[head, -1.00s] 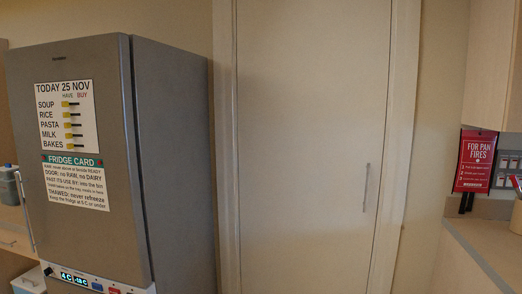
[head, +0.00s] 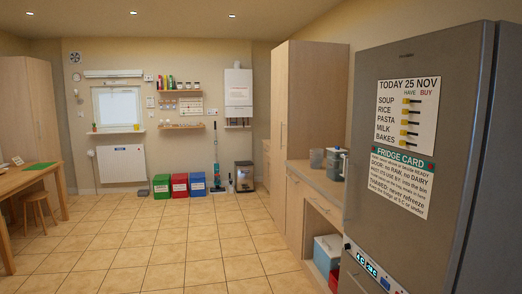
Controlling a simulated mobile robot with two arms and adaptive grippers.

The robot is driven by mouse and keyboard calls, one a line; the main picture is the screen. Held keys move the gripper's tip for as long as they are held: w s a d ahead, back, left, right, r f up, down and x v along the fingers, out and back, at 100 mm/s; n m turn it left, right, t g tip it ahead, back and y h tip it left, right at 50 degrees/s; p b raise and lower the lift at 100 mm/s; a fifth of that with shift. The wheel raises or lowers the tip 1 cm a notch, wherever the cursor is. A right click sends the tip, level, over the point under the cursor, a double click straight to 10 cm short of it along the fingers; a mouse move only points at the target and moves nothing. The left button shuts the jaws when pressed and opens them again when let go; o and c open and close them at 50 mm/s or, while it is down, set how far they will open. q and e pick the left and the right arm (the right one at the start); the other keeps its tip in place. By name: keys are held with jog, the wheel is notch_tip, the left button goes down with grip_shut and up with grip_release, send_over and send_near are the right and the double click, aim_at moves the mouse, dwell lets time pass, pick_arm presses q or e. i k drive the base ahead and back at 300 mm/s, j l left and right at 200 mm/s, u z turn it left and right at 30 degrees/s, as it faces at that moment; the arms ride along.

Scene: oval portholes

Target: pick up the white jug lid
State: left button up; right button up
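I cannot make out a white jug lid in the head view. A grey jug-like container (head: 316,158) and a darker grey-blue jug-like container (head: 337,164) stand on the counter left of the fridge. They are small, and I cannot tell whether either has a white lid. Neither of my grippers is in view.
The grey fridge (head: 408,150) fills the right side. The counter (head: 322,183) and tall cupboard (head: 297,110) stand beyond it. Green, red and blue bins (head: 180,186) line the far wall. A wooden table (head: 28,178) and stool (head: 38,208) are left. The tiled floor (head: 190,245) between is clear.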

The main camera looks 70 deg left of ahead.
aim_at(337, 149)
jog(key=u, duration=1.7)
jog(key=i+j+u, duration=0.35)
jog(key=i, duration=0.8)
jog(key=i+j+u, duration=0.1)
jog(key=i+u, duration=0.25)
jog(key=i, duration=0.85)
jog(key=i+j, duration=0.1)
jog(key=i, duration=1)
jog(key=i+z, duration=0.1)
jog(key=i, duration=1)
